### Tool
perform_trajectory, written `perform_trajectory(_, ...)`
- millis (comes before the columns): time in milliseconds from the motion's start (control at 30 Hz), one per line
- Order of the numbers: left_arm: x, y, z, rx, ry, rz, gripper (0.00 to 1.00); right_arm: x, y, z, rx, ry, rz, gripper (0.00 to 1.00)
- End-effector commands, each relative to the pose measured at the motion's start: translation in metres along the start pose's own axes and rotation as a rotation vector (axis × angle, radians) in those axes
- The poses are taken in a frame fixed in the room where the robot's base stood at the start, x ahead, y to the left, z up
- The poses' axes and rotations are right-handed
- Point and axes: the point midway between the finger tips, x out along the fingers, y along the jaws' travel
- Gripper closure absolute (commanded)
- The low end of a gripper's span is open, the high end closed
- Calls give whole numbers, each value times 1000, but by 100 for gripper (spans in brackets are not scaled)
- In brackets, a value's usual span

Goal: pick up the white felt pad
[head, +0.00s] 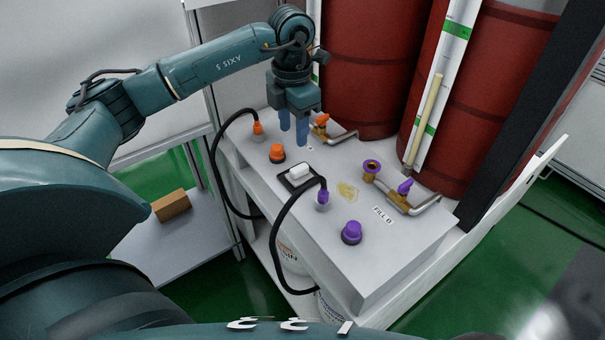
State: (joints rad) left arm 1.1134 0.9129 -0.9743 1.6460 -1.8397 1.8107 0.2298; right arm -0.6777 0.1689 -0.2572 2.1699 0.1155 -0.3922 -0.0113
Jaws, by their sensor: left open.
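The white felt pad (299,173) lies in a small dark tray (288,186) on the grey bench top, near its front edge. My left gripper (294,133) points down with its two blue fingers apart and nothing between them. It is above the bench, behind the pad in the picture, near the orange valve. The pad looks free of the fingers. My right gripper does not show.
An orange cap (277,152) and a purple cap (351,231) stand near the pad. Black hoses end in an orange connector (258,128) and a purple connector (322,197). A yellowish spill (347,191) lies right of the pad. Red drums (370,70) stand behind.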

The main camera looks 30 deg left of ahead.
Motion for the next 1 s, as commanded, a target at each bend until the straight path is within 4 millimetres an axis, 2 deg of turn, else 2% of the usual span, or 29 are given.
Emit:
perform_trajectory(100, 26, -1, -1, 2, 5, -4, 56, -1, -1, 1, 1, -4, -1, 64)
perform_trajectory(300, 57, -2, 0, 4, 1, -6, 56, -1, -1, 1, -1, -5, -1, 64)
perform_trajectory(533, 74, -2, 1, 4, 2, -6, 56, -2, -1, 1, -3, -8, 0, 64)
perform_trajectory(800, 112, -2, 4, 5, 0, -7, 56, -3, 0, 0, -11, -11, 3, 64)
perform_trajectory(1000, 117, -2, 4, 5, -2, -5, 56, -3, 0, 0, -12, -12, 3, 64)
